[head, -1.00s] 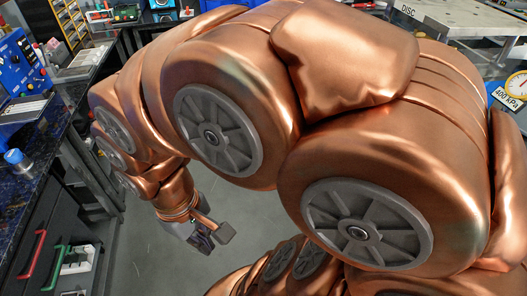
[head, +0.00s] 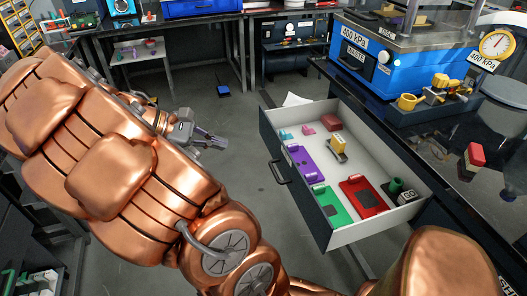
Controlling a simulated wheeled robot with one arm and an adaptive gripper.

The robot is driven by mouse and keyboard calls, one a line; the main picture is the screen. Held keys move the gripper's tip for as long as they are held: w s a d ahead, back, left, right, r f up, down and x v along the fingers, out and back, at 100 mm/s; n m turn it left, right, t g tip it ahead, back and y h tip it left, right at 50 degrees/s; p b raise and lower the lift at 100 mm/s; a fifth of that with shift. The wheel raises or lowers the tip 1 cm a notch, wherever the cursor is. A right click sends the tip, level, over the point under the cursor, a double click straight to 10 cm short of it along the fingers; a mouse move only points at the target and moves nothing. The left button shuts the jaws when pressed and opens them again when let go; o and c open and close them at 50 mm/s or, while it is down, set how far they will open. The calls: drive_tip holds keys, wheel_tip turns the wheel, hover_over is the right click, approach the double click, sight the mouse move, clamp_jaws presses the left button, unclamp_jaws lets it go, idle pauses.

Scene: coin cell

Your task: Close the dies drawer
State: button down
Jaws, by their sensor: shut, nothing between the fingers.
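An open drawer (head: 381,230) sticks out from the dark bench on the right in the head view. Its front panel is dark, with a black bar handle (head: 278,173) facing left. Its inside is pale and holds several dies, among them a purple one (head: 308,165), a green one (head: 331,207) and a red one (head: 360,194). My gripper (head: 222,141) is shut and empty. It shows to the left of the drawer front, apart from the handle. No label on the drawer front can be read.
A blue press (head: 362,67) and a gauge (head: 497,43) stand on the bench above the drawer. A red block (head: 475,157) lies on the bench top. Open grey floor (head: 240,115) lies left of the drawer. A small blue object (head: 223,91) is on the floor behind.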

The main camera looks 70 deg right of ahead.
drive_tip(key=w+d+f+n+g+h+b, duration=0.3)
drive_tip(key=w+d+f+b, duration=0.15)
drive_tip(key=d+f, duration=0.45)
drive_tip(key=n+g+h+b, duration=0.1)
drive_tip(key=n+h+b, duration=0.1)
drive_tip(key=n+b, duration=0.3)
approach(271, 142)
drive_tip(key=shift+m, duration=0.4)
drive_tip(key=b+x, duration=0.2)
drive_tip(key=x, duration=0.4)
drive_tip(key=shift+d+f+b, duration=0.1)
drive_tip(key=shift+f+b, duration=0.1)
drive_tip(key=shift+b, duration=0.15)
drive_tip(key=shift+s+d, duration=0.35)
drive_tip(key=shift+s, duration=0.05)
